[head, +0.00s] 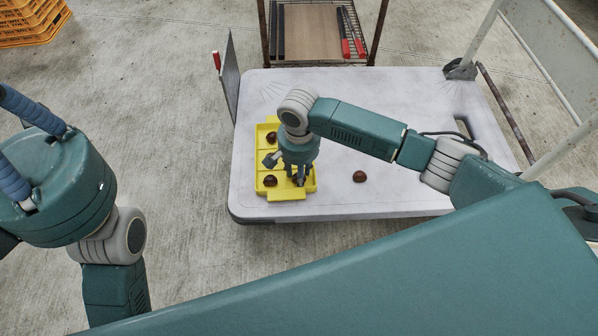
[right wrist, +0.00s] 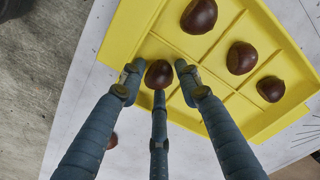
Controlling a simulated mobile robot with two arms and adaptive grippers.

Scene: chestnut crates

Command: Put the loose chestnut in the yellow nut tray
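The yellow nut tray (head: 299,193) lies on the pale cart top at its left side; it fills the upper right wrist view (right wrist: 135,22). My right gripper (head: 290,174) is over the tray's near right part. Its fingers stand around a chestnut (right wrist: 158,74) at the tray's edge, with small gaps showing, so it looks open. Whether that chestnut rests on the tray floor is unclear. Several other chestnuts sit in compartments, one at the far left (head: 271,136). Another chestnut (head: 359,176) lies on the cart top, right of the tray. My left gripper (head: 14,140) is at the left edge, fingertips out of frame.
The grey cart top (head: 400,100) is mostly clear right of the tray. A rack (head: 312,35) with a board and red-handled tools is behind. A yellow-orange crate (head: 30,20) is at the far left.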

